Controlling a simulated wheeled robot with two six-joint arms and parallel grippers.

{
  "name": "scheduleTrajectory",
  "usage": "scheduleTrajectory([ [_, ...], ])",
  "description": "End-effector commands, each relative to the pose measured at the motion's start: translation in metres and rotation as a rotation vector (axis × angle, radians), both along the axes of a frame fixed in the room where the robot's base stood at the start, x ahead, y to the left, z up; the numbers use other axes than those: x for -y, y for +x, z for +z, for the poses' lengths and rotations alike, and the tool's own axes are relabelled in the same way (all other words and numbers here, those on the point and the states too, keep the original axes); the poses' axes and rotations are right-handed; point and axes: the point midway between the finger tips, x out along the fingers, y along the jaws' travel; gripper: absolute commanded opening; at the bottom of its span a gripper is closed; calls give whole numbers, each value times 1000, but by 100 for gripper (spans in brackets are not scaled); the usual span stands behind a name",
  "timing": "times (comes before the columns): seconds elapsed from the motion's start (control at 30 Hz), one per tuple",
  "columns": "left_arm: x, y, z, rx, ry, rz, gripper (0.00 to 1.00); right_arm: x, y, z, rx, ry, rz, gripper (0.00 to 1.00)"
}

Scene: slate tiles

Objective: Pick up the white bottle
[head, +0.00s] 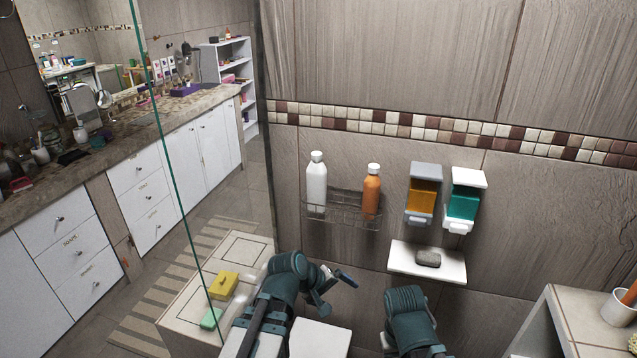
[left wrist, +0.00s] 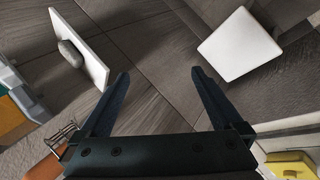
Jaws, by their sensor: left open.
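The white bottle (head: 316,185) stands upright in the wire rack (head: 352,222) on the tiled wall, left of an orange bottle (head: 372,190). My left gripper (head: 338,290) is open and empty, below the rack and apart from the bottle. In the left wrist view the open jaws (left wrist: 160,71) have nothing between them. Part of the wire rack (left wrist: 62,134) shows at the lower left there, but I do not see the white bottle. My right arm shows at the bottom of the head view; its gripper jaws are not visible.
Two dispensers (head: 423,195) hang right of the rack, above a white shelf (head: 400,262) with a grey stone-like piece (head: 428,258). A glass panel edge (head: 165,130) stands at left. A bench with yellow (head: 222,285) and green blocks (head: 211,318) is at lower left.

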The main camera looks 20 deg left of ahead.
Motion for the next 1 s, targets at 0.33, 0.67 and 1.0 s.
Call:
scheduleTrajectory([
  [0.33,-54,86,131,54,-1146,879,100,0,0,1,0,0,0,50],
  [0.67,-128,98,174,-36,-1792,1218,100,0,0,1,0,0,0,50],
  [1.0,-130,110,175,-44,-1824,1230,100,0,0,1,0,0,0,50],
])
